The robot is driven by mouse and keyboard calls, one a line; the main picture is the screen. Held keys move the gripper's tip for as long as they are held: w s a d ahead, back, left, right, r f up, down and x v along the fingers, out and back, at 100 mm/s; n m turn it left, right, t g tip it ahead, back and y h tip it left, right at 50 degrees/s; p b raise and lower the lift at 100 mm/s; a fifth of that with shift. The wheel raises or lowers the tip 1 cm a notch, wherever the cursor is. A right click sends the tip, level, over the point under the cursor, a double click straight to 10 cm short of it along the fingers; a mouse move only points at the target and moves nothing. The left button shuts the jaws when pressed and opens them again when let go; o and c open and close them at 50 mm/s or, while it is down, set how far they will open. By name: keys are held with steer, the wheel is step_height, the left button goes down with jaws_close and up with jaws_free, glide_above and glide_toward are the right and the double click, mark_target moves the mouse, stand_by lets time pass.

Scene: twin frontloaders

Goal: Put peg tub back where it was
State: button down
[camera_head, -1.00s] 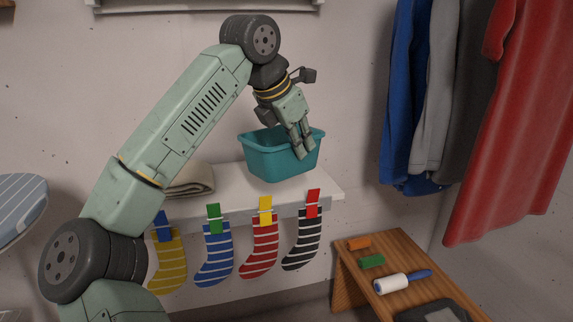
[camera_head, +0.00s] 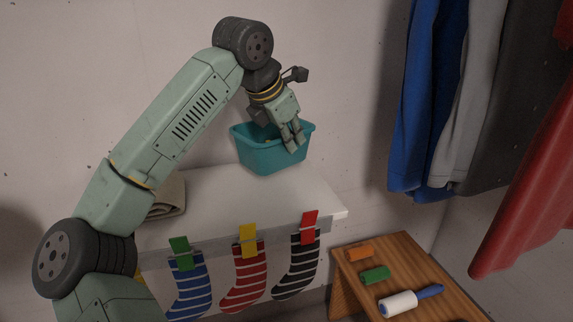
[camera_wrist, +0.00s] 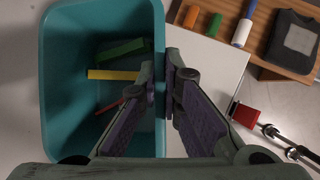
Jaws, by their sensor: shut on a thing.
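The peg tub is a teal open tub (camera_head: 262,158) above the white shelf (camera_head: 240,205). It looks upright, and a gap between its base and the shelf cannot be judged. My gripper (camera_head: 293,143) reaches down over the tub's right side. In the wrist view my gripper (camera_wrist: 171,75) is shut on the right rim of the tub (camera_wrist: 52,75), one finger inside and one outside. A green peg (camera_wrist: 120,50), a yellow peg (camera_wrist: 112,75) and a red peg (camera_wrist: 110,105) lie inside. My fingers hide part of the rim.
Striped socks (camera_head: 243,278) hang by coloured pegs from the shelf's front edge. A folded cloth (camera_head: 168,198) lies at the shelf's left. A wooden bench (camera_head: 345,285) with loose pegs and a lint roller (camera_head: 400,304) stands right. Clothes (camera_head: 425,100) hang at the upper right.

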steer(key=shift+f, duration=2.8)
steer(key=c, duration=1.8)
jaws_free()
steer(key=shift+o, duration=0.2)
steer(key=v, duration=1.2)
steer(key=shift+d, duration=0.1)
